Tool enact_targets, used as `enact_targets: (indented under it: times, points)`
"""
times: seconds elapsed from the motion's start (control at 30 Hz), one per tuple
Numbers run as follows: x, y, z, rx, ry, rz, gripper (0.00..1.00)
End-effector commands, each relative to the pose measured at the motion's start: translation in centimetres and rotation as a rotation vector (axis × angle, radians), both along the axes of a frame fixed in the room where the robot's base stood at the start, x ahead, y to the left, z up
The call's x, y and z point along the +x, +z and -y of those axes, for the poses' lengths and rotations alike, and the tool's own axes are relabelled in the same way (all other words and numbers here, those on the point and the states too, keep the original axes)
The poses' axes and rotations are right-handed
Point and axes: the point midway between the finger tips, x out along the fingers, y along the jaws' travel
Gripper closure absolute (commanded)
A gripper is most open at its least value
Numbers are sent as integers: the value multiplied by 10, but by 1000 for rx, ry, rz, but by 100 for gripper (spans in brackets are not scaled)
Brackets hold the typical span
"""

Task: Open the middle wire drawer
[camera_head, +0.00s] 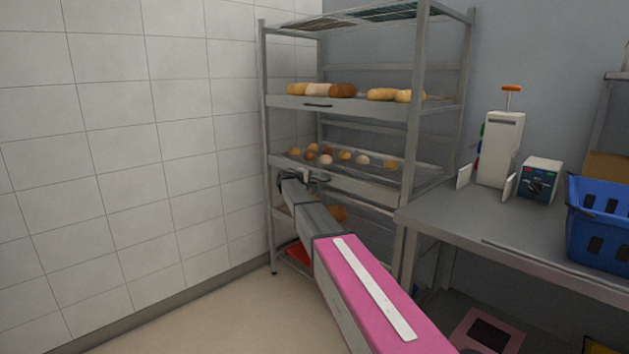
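A grey metal rack stands against the wall in the head view. Its middle wire drawer (370,187) has a light grey front bar and holds several small round rolls. My arm reaches forward from the lower right to the left part of this drawer's front. My gripper (308,176) is small and dark there, at or very near the front bar where a handle would sit. The arm's end partly covers that spot. I cannot tell whether the fingers touch or hold the handle, or whether they are open. The drawer's front looks about level with the rack's front posts.
An upper drawer (350,109) with a dark handle holds loaves. A tiled wall (150,130) is close on the left. A steel table (470,219) on the right carries a white machine (501,150), a small control box (540,183) and a blue basket (598,225). Floor is clear at left.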

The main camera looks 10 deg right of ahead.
Motion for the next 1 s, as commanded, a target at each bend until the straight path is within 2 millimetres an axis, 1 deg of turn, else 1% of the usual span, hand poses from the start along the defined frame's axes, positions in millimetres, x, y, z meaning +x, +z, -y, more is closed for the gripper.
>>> enact_targets:
  times: [0.1,0.33,0.37,0.4,0.43,0.47,0.67,0.77,0.87,1.0]
  points:
    - [4,-1,6,0,-1,0,64]
    - [4,-2,7,0,0,0,64]
    - [4,-1,7,0,0,0,70]
    - [4,-1,7,0,0,0,83]
    - [4,-1,7,0,0,0,93]
    - [4,-1,6,0,0,0,100]
    - [4,-1,6,0,0,0,100]
    - [1,-1,2,0,0,0,100]
    - [-5,-2,-5,1,1,0,100]
    - [-20,-2,-24,1,1,0,100]
